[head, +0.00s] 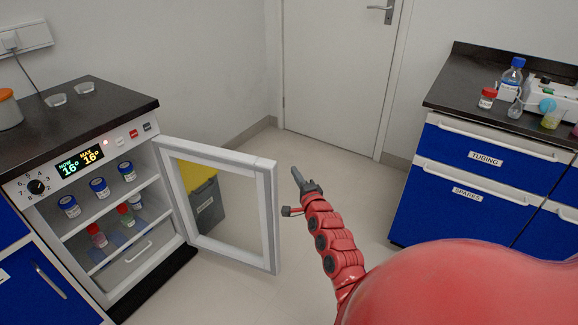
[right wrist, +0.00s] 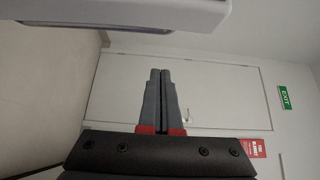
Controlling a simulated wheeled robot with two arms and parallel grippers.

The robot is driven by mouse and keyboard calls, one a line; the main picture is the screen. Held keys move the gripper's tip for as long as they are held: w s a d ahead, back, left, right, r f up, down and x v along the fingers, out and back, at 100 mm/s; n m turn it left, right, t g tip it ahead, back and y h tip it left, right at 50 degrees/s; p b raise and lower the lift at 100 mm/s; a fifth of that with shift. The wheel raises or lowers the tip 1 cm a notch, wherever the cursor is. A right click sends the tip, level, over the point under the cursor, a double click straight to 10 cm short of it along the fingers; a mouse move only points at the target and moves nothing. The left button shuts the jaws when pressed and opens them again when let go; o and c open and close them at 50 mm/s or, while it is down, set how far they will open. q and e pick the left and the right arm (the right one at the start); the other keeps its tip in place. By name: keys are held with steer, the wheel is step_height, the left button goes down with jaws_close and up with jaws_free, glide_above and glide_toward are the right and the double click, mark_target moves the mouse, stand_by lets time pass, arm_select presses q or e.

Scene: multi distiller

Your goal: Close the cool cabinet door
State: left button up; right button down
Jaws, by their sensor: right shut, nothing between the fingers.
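The cool cabinet (head: 118,185) stands at the left under a dark counter, with its glass-paned door (head: 266,215) swung wide open toward the room. The white door frame is hinged at the cabinet's right side. Inside, several small bottles stand on the shelves, with a drawer at the bottom. My right gripper (head: 298,180) is shut and empty, just right of the door's free edge and apart from it in the head view. In the right wrist view its fingers (right wrist: 160,85) are together, and a white edge, probably the cabinet door (right wrist: 130,18), crosses above them. My left gripper is out of view.
A dark bin with a yellow lid (head: 203,190) shows through the door's pane. Blue drawers (head: 470,190) under a counter with glassware stand at the right. A white room door (head: 337,75) is at the back. The floor between is clear.

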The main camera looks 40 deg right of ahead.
steer(key=w+b, duration=0.1)
steer(key=w, duration=0.6)
steer(key=shift+a+b, duration=0.25)
steer(key=shift+b, duration=0.1)
steer(key=shift+f, duration=0.1)
stand_by(0.4)
